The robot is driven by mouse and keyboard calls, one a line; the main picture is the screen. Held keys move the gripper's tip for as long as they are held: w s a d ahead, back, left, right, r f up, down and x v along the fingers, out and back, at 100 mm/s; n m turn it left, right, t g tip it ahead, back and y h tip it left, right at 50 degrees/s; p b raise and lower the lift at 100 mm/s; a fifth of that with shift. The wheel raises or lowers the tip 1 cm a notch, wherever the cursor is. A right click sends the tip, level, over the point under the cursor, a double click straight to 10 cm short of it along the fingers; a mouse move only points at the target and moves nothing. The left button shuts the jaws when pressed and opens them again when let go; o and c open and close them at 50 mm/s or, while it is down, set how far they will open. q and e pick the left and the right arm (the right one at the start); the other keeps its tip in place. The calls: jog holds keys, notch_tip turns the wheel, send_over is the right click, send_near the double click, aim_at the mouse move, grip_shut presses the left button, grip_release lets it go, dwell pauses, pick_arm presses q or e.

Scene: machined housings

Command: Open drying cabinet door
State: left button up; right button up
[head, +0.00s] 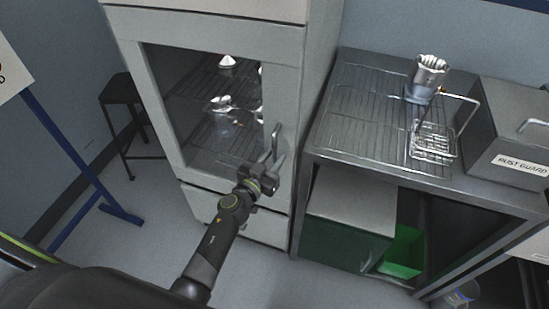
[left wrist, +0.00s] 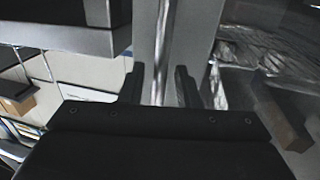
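The drying cabinet (head: 318,75) is pale grey, with a framed glass door (head: 285,95) that looks shut. The upright metal handle (head: 274,143) is on the right side of the door frame. My left gripper (head: 266,166) is at the handle's lower part. In the left wrist view, the two dark fingers of my left gripper (left wrist: 160,86) stand apart, and the bright handle bar (left wrist: 163,45) runs between them with gaps on both sides. Their contact with the door is hidden. My right gripper is not in view.
Metal parts (head: 222,106) stand on wire shelves behind the glass. A steel bench (head: 335,120) to the right holds a metal housing (head: 429,75), a wire basket (head: 434,143) and a rust guard box (head: 505,120). A dark stool (head: 118,92) and a blue stand (head: 75,155) are left.

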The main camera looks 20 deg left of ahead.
pick_arm(q)
jog(key=shift+w+d, duration=0.1)
jog(key=shift+w, duration=0.35)
grip_shut()
jog(key=shift+s, duration=0.15)
